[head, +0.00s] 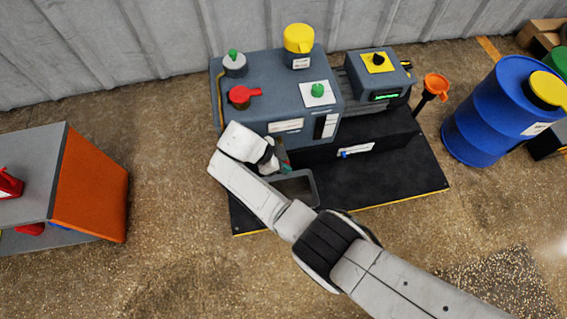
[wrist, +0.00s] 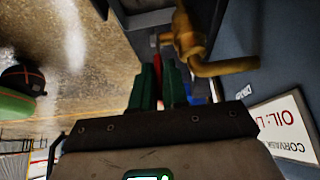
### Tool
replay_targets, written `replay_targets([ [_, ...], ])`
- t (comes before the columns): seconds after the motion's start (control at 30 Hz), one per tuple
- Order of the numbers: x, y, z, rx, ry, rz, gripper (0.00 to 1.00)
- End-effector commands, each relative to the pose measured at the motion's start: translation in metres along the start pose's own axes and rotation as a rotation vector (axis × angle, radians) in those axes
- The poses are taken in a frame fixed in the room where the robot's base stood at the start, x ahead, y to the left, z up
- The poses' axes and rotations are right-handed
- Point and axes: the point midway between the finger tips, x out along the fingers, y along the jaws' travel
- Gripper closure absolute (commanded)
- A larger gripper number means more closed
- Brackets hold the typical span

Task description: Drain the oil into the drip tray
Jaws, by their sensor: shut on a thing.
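My gripper (wrist: 161,62), with green fingers, is at the low front of the grey pump (head: 262,105). It is shut on a small red lever (wrist: 155,42) beside a brass drain valve (wrist: 190,38) with a bent spout. The fingers hide most of the lever, so I cannot tell how far it is turned. The drip tray (head: 315,189), a dark grey open box, sits on the black base just in front of my gripper in the head view. Part of a dark box edge, likely the tray, shows in the wrist view (wrist: 140,20). I see no oil stream.
An orange-sided cabinet (head: 92,190) is at left. Floor between is clear.

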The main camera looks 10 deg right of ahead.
Motion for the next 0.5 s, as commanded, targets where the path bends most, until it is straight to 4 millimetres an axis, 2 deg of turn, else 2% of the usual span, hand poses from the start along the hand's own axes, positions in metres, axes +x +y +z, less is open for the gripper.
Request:
replay_targets([
  [0.1,0.0001,0.0000,-0.0005,0.000,0.002,0.000,0.80],
  [0.5,-0.0011,0.0005,-0.0066,0.003,-0.054,0.002,0.80],
])
